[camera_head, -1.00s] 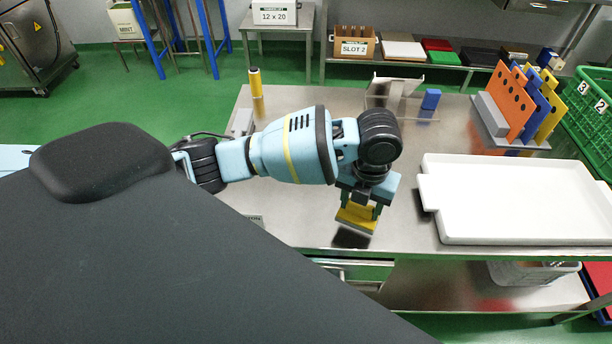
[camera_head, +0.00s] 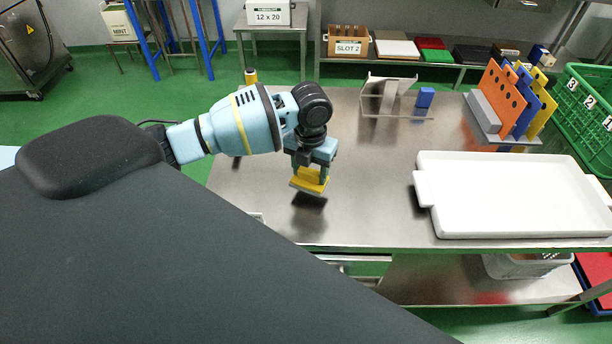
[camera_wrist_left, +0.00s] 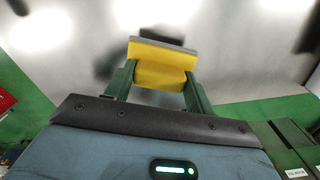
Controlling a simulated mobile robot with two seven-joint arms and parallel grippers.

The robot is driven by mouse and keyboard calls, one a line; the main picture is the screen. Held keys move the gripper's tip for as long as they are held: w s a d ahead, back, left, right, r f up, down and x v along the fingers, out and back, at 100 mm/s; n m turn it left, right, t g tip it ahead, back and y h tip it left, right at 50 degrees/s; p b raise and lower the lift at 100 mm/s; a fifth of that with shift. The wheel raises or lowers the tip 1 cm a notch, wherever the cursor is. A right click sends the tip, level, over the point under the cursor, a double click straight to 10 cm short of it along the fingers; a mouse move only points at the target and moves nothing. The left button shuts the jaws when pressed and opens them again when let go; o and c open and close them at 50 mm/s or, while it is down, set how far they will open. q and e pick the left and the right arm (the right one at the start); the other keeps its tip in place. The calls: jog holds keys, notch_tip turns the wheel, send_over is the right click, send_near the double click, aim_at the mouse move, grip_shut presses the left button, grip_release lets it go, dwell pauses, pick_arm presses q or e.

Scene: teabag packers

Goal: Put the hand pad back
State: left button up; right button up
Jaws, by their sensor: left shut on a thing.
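The hand pad (camera_head: 311,180) is a yellow block with a grey face along its lower edge. My left gripper (camera_head: 311,172) is shut on it and holds it above the steel table (camera_head: 370,215), with a dark shadow or reflection below. In the left wrist view the yellow pad (camera_wrist_left: 160,66) sits between the two green fingers of the left gripper (camera_wrist_left: 158,80), its grey face turned away from the palm. My right gripper is not in view.
A white tray (camera_head: 520,195) lies on the table's right side. A clear and metal stand (camera_head: 388,95) and a blue block (camera_head: 425,97) are at the back. Orange, blue and yellow boards stand in a rack (camera_head: 485,115), beside a green crate (camera_head: 585,110). The table's middle is clear.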

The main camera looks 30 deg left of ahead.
aim_at(306, 177)
pick_arm(q)
jog(key=shift+w+a+f, duration=0.1)
jog(key=shift+a+f, duration=0.2)
jog(key=shift+f, duration=0.6)
jog(key=shift+a+f, duration=0.25)
jog(key=shift+f, duration=0.6)
jog(key=shift+f, duration=0.1)
jog(key=shift+f, duration=0.15)
jog(key=o, duration=1)
jog(key=shift+o, duration=0.2)
notch_tip(306, 177, up, 12)
jog(key=shift+r+p, duration=0.25)
jog(key=shift+p, duration=0.1)
